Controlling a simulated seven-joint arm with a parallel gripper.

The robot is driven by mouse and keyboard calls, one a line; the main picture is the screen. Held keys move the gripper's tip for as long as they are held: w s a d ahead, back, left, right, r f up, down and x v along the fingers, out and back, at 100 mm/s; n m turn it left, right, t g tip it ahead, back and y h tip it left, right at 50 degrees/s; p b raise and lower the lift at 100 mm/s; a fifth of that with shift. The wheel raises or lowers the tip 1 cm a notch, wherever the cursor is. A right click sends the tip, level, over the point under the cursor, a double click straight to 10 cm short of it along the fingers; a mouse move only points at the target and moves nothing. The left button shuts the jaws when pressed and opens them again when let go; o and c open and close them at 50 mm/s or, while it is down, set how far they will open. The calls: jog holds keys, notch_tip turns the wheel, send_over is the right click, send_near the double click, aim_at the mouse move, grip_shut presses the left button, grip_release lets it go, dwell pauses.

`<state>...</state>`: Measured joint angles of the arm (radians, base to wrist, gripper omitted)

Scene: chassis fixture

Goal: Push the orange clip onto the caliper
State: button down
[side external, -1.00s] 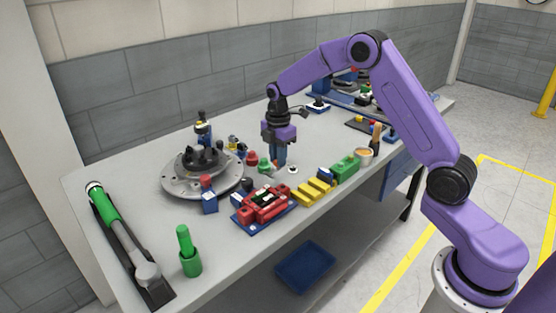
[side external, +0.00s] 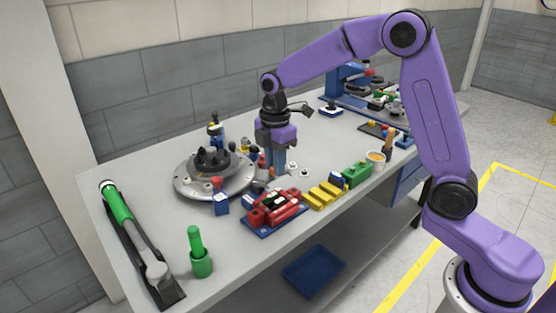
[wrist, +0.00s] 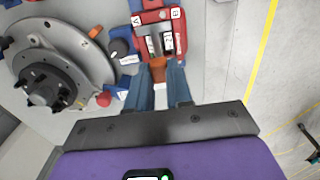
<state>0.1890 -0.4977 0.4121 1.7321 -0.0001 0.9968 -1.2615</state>
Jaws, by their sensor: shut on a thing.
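The red caliper (side external: 275,207) lies on a blue base on the bench. In the wrist view the caliper (wrist: 158,18) is just ahead of my fingertips, with white labels on it. My gripper (side external: 277,171) points down behind the caliper in the side view. In the wrist view my gripper (wrist: 159,82) has its two blue fingers around the orange clip (wrist: 158,70). The clip sits at the caliper's near end; I cannot tell whether they touch. The clip is hidden in the side view.
A round grey disc with a dark hub (side external: 232,185) stands left of my gripper. Yellow blocks (side external: 325,194) and a green block (side external: 356,174) are right of the caliper. A green-handled tool (side external: 135,230) and a green cup (side external: 201,264) are at the front left. The bench between is clear.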

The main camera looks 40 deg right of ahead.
aim_at(275, 178)
jog(key=shift+f, duration=2.25)
jog(key=shift+f, duration=0.25)
jog(key=shift+f, duration=0.45)
jog(key=shift+f, duration=0.8)
jog(key=c, duration=1.4)
grip_release()
jog(key=shift+o, duration=0.2)
jog(key=shift+r, duration=0.15)
jog(key=shift+r, duration=1.4)
jog(key=o, duration=0.6)
jog(key=shift+c, duration=0.2)
